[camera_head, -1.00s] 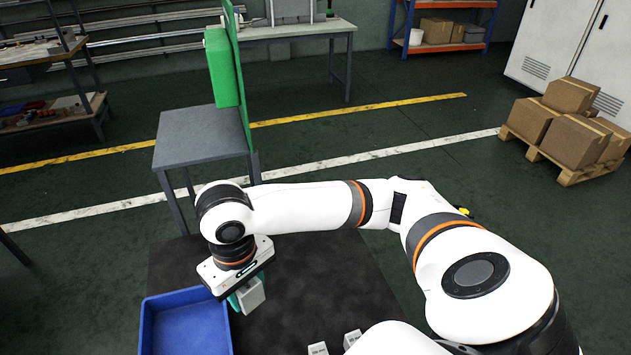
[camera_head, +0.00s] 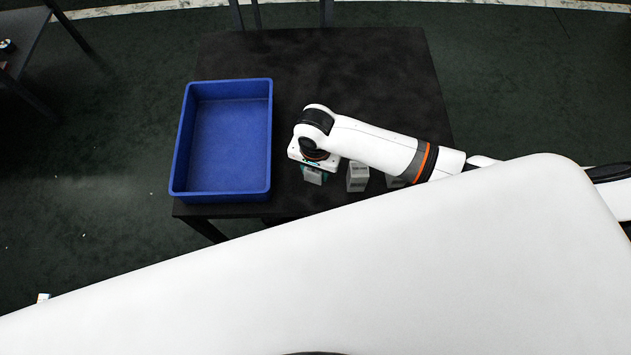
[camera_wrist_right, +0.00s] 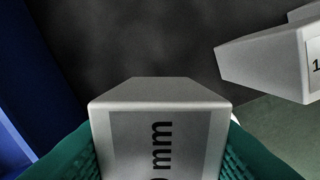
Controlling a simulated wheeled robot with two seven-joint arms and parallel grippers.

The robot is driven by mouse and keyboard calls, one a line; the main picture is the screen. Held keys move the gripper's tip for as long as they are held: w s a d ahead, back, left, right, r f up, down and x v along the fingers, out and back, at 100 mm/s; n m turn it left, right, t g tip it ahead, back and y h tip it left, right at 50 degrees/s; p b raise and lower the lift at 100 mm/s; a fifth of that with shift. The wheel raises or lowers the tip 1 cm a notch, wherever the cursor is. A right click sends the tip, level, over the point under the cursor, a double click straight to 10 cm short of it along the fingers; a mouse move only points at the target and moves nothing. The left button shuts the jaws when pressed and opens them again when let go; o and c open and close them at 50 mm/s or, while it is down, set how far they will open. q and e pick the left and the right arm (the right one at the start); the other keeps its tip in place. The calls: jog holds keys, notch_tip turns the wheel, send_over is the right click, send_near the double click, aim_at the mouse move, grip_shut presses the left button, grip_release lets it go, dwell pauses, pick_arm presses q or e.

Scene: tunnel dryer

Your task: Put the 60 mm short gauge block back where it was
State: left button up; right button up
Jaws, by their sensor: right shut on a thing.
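My right gripper (camera_head: 313,174) is shut on a grey gauge block (camera_head: 312,177), to the right of the blue bin and over the dark table. In the right wrist view the held block (camera_wrist_right: 160,130) sits between green fingers, with a label ending in "mm"; its full number is cut off. I cannot tell whether the block touches the table. Another grey block (camera_head: 357,177) stands just right of the gripper. A further block (camera_head: 396,181) is partly hidden by my right arm. My left gripper is not in view.
A blue bin (camera_head: 178,160), empty, stands on the left part of the dark table (camera_head: 350,60). Its wall also shows at the left of the right wrist view (camera_wrist_right: 40,70). The table's back and right parts are clear.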

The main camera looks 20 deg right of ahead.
aim_at(316, 186)
jog(key=shift+f+b, duration=0.4)
jog(key=shift+f, duration=2.75)
jog(key=o, duration=1.3)
jog(key=shift+f, duration=0.15)
notch_tip(316, 186, up, 12)
jog(key=shift+r+p, duration=0.2)
jog(key=shift+p, duration=0.8)
jog(key=shift+s+f, duration=0.1)
